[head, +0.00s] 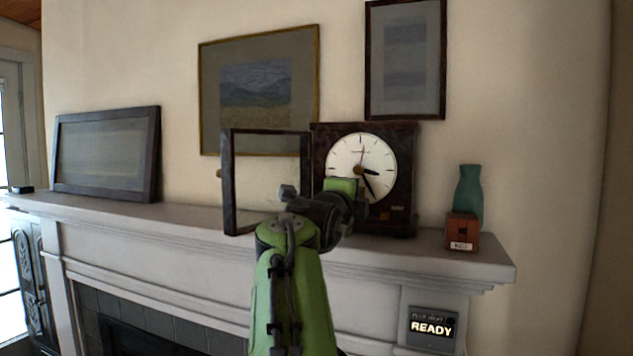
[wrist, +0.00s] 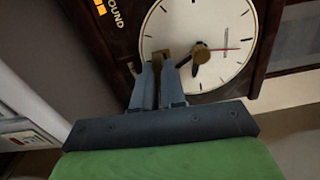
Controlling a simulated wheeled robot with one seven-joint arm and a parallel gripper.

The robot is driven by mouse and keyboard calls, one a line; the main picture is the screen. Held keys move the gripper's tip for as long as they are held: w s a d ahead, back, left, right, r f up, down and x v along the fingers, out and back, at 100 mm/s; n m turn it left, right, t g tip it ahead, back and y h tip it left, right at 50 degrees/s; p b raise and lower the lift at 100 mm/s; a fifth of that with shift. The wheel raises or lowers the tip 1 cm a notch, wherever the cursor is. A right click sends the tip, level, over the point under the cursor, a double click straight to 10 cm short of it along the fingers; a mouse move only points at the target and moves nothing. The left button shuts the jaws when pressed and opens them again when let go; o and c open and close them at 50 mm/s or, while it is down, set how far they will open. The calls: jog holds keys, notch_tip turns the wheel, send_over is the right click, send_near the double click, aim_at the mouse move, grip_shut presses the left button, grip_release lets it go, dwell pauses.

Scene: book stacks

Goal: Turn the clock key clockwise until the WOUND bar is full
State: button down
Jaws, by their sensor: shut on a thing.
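A dark wooden mantel clock (head: 407,150) with a white dial (head: 375,153) stands on the mantel, and its framed glass door (head: 228,185) is swung open to the left. In the wrist view the clock's dial (wrist: 215,20) is close and turned. My gripper (wrist: 160,75) is shut on the brass clock key (wrist: 165,55), at the dial near the centre hub. The key's far end is partly hidden by the fingers. The WOUND bar (wrist: 100,6) shows orange segments but is cut by the frame edge; in the head view it is a tiny orange mark (head: 397,208).
A small wooden box (head: 463,232) and a teal vase (head: 468,190) stand right of the clock on the mantel (head: 150,212). A sign reading READY (head: 432,329) is below. A framed picture (head: 108,155) leans at left; two more (head: 260,90) (head: 405,60) hang above.

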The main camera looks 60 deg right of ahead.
jog(key=shift+s+d+f+m, duration=0.15)
jog(key=shift+f+m, duration=0.15)
jog(key=shift+m, duration=0.4)
jog(key=m+b, duration=0.1)
jog(key=m, duration=0.3)
jog(key=c, duration=1.5)
grip_release()
jog(key=shift+o, duration=1.2)
jog(key=shift+d, duration=0.3)
jog(key=shift+s+a+r+b, duration=0.15)
jog(key=shift+a+b, duration=0.65)
jog(key=shift+a, duration=1.05)
jog(key=shift+s+a+b, duration=0.25)
jog(key=shift+a+b, duration=0.55)
jog(key=shift+a, duration=1)
